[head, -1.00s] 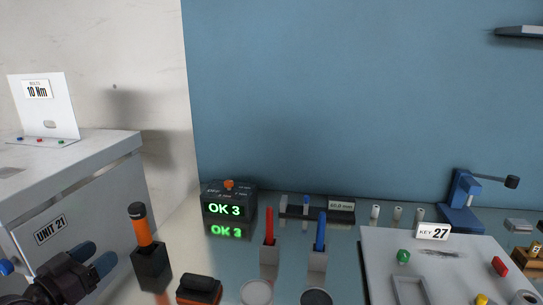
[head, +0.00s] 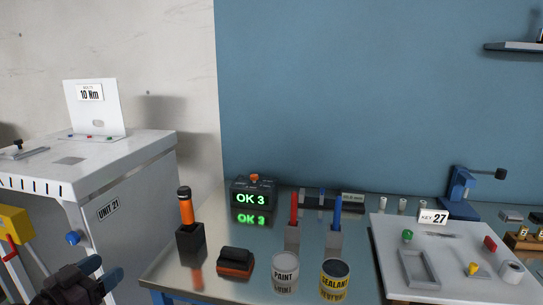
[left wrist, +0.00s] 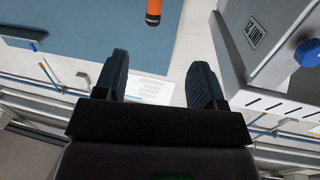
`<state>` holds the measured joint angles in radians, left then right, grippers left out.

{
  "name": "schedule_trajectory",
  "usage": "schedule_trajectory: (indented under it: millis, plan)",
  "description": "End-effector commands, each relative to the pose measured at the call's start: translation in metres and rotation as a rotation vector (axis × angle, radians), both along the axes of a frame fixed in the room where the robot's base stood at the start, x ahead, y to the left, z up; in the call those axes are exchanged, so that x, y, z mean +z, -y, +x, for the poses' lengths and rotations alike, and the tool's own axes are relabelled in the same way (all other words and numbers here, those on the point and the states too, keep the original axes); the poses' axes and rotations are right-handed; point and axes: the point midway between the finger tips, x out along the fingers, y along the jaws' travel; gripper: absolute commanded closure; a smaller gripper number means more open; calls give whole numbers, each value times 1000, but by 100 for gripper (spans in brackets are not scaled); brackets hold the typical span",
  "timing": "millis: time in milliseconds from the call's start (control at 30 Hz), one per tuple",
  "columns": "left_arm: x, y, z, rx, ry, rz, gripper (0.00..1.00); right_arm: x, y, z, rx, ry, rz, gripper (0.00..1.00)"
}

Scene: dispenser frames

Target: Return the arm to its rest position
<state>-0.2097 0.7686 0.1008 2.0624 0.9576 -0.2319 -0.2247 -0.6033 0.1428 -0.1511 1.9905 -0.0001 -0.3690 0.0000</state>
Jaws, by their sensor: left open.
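My left gripper (head: 98,277) is at the lower left of the head view, in front of the cabinet marked UNIT 21 (head: 140,215) and left of the workbench. In the left wrist view my left gripper (left wrist: 161,85) shows its two dark fingers spread apart with nothing between them. The orange-handled tool (head: 186,208) stands upright in a black holder (head: 190,240) on the bench. Its orange end (left wrist: 154,10) shows at the top of the left wrist view, beyond the fingers. My right gripper is not in view.
The bench holds an orange and black block (head: 235,261), paint can (head: 285,270), sealant can (head: 335,276), red marker (head: 294,208), blue marker (head: 337,213), OK 3 display (head: 252,198) and grey board (head: 385,250). A blue knob (head: 72,238) juts from the cabinet. A yellow box (head: 14,224) stands far left.

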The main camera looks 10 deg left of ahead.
Motion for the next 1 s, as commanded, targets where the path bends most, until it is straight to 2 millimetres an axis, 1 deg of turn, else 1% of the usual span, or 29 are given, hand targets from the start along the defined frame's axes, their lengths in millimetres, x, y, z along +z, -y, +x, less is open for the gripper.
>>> schedule_trajectory:
  millis: [67,167,267,300,367,400,467,500,600,700,800,900,1000]
  plan:
    - [-15,2,-1,16,-21,35,36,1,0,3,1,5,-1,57]
    - [-44,7,-9,43,-63,79,36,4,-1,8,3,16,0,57]
    - [-83,17,-23,79,-123,117,36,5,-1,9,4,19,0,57]
    - [-100,22,-31,95,-149,132,36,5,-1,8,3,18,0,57]
    - [-128,31,-46,118,-195,152,36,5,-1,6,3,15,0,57]
    - [-147,39,-57,134,-228,164,36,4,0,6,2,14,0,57]
    - [-175,52,-76,157,-277,180,36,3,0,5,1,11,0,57]
    - [-191,62,-88,171,-309,187,36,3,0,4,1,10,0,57]
    - [-226,88,-120,198,-381,196,36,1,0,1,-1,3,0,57]
    - [-250,113,-147,215,-439,184,36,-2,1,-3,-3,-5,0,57]
    - [-264,132,-168,229,-484,137,36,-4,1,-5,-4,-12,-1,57]
    - [-272,142,-182,242,-515,103,36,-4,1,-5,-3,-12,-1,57]
    - [-275,141,-189,247,-527,99,36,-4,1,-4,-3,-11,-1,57]
